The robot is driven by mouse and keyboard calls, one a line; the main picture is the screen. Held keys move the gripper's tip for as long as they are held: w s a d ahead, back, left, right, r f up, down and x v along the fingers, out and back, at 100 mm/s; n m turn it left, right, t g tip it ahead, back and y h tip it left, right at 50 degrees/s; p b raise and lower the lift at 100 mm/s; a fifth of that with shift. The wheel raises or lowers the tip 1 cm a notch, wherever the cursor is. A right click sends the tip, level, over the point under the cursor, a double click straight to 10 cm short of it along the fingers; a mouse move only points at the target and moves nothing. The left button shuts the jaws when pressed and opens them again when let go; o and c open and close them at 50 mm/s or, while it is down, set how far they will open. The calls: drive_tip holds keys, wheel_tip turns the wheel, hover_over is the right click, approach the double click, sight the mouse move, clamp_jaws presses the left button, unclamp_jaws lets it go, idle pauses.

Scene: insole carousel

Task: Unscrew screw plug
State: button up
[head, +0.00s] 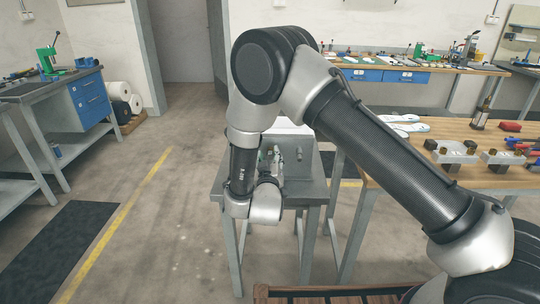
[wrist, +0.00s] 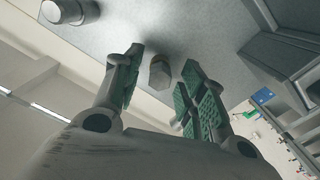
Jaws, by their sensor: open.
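In the wrist view, a small grey metal plug with a faceted, hex-like head (wrist: 160,74) stands out from a grey surface (wrist: 185,22). My gripper (wrist: 163,56) is open, with its two green-padded fingers on either side of the plug. A gap shows between the plug and each pad, and nothing is held. The depth between the fingertips and the plug is hard to judge. In the head view, my arm hides most of the gripper and I cannot make out the plug there.
A grey cylindrical part (wrist: 66,12) projects from the same surface. A small grey metal table (head: 318,190) stands under my wrist. A wooden workbench (head: 500,178) with metal fixtures (head: 452,150) stands at the right. The floor at the left is open, with a dark mat (head: 58,250).

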drive_tip(key=m, duration=0.5)
drive_tip(key=shift+m, duration=0.3)
drive_tip(key=m, duration=0.4)
drive_tip(key=shift+m, duration=0.4)
clamp_jaws()
drive_tip(key=n, duration=0.6)
drive_tip(key=shift+s, duration=0.1)
drive_tip(key=shift+s, duration=1.6)
